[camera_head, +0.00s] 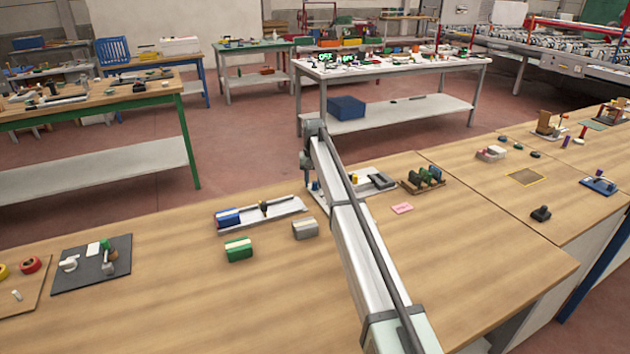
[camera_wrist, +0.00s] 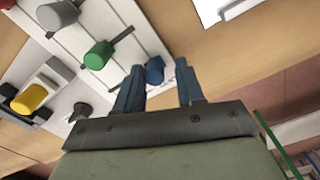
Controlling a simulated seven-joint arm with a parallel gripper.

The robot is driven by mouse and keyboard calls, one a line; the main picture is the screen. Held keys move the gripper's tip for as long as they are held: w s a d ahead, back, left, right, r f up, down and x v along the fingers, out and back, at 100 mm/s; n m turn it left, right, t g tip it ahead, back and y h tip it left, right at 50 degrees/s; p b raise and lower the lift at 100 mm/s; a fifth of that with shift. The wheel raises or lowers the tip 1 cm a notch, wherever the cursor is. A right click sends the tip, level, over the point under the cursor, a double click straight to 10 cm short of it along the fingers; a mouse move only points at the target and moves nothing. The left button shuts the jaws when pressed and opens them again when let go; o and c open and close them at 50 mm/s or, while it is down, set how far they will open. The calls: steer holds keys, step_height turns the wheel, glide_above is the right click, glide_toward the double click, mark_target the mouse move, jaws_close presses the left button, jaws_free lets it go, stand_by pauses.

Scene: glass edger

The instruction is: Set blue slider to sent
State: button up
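The blue slider (camera_wrist: 154,70) is a round blue knob at the edge of a white slider panel (camera_wrist: 102,18) in the wrist view. A green knob (camera_wrist: 98,56) and a grey knob (camera_wrist: 57,14) sit on the same panel, beside dark slots. My gripper (camera_wrist: 160,76) is open, with its two blue-grey fingers on either side of the blue slider; I cannot tell if either touches it. In the head view my arm hides part of the white panel (camera_head: 321,196). I can read no "sent" label.
Next to the panel, a yellow cylinder (camera_wrist: 29,99) lies by a white and dark fixture. In the head view, a green block (camera_head: 238,249), a grey block (camera_head: 305,229) and a pink note (camera_head: 402,208) lie nearby.

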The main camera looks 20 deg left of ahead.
mark_target(314, 182)
steer(key=shift+o, duration=0.5)
steer(key=shift+d, duration=0.1)
steer(key=shift+w, duration=0.1)
steer(key=shift+r, duration=0.25)
step_height(314, 182, up, 13)
steer(key=shift+r, duration=0.2)
